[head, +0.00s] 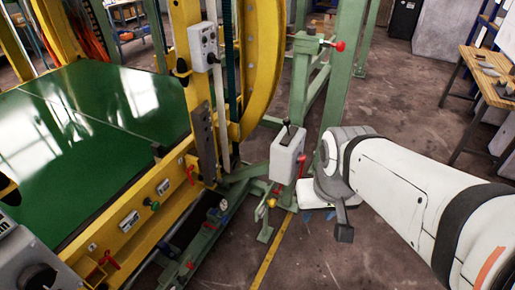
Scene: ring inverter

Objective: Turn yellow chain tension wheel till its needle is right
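My gripper (344,232) is at the end of my white arm, which comes in from the right.
A grey lever box (287,154) stands on the green frame beside a green post (341,75). A yellow ring machine (262,70) with a green bed (60,150) fills the left. A wooden workbench (485,80) is at the right. Floor between is mostly clear.

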